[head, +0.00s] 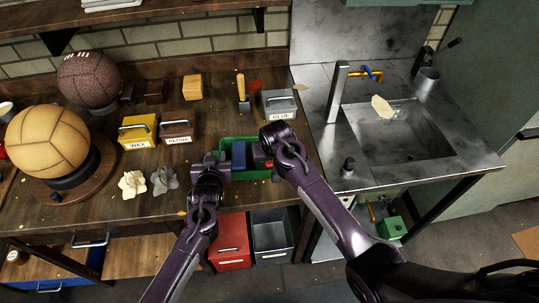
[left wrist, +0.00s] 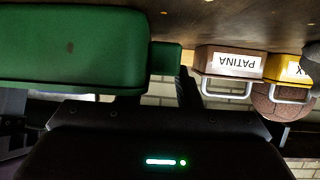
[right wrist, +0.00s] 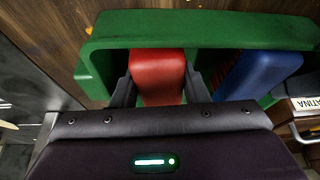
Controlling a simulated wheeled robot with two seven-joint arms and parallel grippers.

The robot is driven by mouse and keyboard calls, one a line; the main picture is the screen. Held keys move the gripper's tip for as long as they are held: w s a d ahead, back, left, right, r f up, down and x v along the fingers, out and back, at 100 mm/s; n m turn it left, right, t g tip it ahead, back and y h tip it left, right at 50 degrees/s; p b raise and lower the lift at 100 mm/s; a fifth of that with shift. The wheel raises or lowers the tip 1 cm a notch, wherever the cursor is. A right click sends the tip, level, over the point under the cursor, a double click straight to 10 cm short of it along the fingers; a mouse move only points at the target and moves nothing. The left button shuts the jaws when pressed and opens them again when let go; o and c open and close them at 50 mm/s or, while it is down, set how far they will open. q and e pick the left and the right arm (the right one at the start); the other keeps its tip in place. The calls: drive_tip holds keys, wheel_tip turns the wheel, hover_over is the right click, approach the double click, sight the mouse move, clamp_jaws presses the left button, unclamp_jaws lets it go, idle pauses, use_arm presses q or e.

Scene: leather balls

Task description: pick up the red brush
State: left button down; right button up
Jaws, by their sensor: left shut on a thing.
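A green tray (head: 256,175) sits near the front edge of the workbench. The red brush (head: 269,163) is in its right part, mostly hidden by my right arm in the head view. The blue brush (head: 239,156) is in the tray to its left. My left gripper (head: 224,168) is shut on the tray's left end; the tray's green side (left wrist: 75,45) fills the left of the left wrist view. My right gripper (right wrist: 160,85) has a finger on each side of the red brush (right wrist: 157,72); whether they press on it cannot be told. The blue brush (right wrist: 262,75) is beside it.
A grey GLUE box (head: 280,106) stands behind the tray. A brown PATINA box (head: 176,133) and a yellow WAX box (head: 137,132) stand to its left. Crumpled cloths (head: 163,181) lie front left. A metal sink (head: 398,135) is at the right.

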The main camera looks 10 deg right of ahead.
drive_tip(key=shift+c, duration=0.8)
wheel_tip(320, 180, up, 10)
drive_tip(key=shift+r, duration=0.1)
use_arm(q)
drive_tip(key=c, duration=1)
unclamp_jaws()
drive_tip(key=shift+o, duration=0.2)
drive_tip(key=shift+s, duration=0.1)
